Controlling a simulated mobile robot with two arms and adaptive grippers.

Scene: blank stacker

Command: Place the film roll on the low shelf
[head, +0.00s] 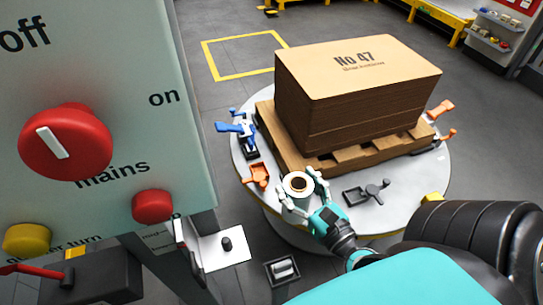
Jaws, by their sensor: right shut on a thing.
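A white film roll (297,187) with a brown core shows at the near edge of the round table. My right gripper (304,193) is shut on it, with one finger on each side of the roll. The roll looks upright, and I cannot tell whether it touches the table top. My left gripper is not in view. I cannot make out which surface is the low shelf.
A stack of cardboard blanks (350,100) lies on a wooden pallet on the round table (408,200). Blue and orange clamps stand around it, with a dark clamp (367,192) right of the roll. A control panel (110,60) fills the left.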

